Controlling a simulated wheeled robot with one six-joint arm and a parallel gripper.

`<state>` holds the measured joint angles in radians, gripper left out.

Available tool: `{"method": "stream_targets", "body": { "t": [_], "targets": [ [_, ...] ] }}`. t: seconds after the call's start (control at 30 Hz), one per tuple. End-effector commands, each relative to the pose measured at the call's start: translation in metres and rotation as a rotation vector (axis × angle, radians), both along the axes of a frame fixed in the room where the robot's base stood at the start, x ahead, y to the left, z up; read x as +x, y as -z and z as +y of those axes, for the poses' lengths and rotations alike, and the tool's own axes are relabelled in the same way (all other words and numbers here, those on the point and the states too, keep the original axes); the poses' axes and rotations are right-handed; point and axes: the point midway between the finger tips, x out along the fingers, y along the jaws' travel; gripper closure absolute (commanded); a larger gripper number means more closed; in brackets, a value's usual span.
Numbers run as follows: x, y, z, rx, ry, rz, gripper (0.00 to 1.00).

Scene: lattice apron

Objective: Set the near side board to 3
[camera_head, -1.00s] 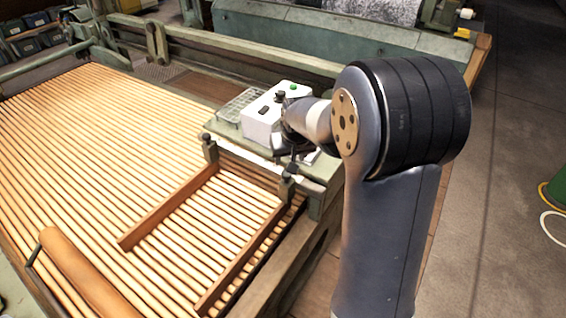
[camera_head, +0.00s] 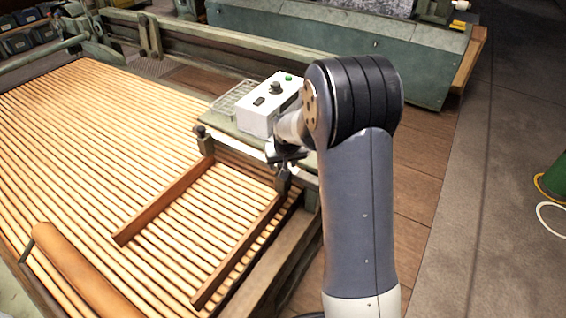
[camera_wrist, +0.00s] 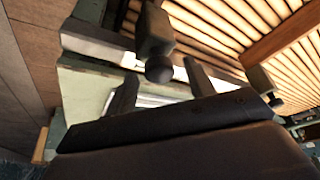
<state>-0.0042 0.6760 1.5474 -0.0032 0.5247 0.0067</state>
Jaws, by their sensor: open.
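The near side board (camera_head: 237,252) is a brown wooden rail lying along the slatted lattice, on the side toward the floor. Its dark post (camera_head: 283,180) stands at the white strip (camera_head: 250,142); in the wrist view this post (camera_wrist: 155,32) ends in a round dark knob. The other side board (camera_head: 165,202) lies parallel, with its own post (camera_head: 203,134). My gripper (camera_head: 284,156) is just above and behind the near post. In the wrist view my gripper (camera_wrist: 162,85) is open and empty, its fingers either side of the knob's line. No scale numbers are readable.
A white control box (camera_head: 262,112) with a black knob and green button stands just behind my gripper, beside a wire tray (camera_head: 232,98). A wooden roller (camera_head: 85,272) lies at the lower left. Open floor (camera_head: 475,220) is at the right.

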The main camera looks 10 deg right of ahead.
Motion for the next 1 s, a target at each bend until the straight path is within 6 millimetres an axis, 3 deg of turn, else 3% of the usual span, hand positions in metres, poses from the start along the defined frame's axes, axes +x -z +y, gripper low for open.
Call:
{"method": "stream_targets", "body": {
  "t": [0.63,0.87,1.0],
  "targets": [
    [0.000,0.000,0.000,0.000,0.000,0.001,1.00],
    [0.001,0.000,0.002,0.000,-0.001,0.001,1.00],
    [0.015,-0.001,0.016,0.001,-0.004,0.002,1.00]
  ]
}}
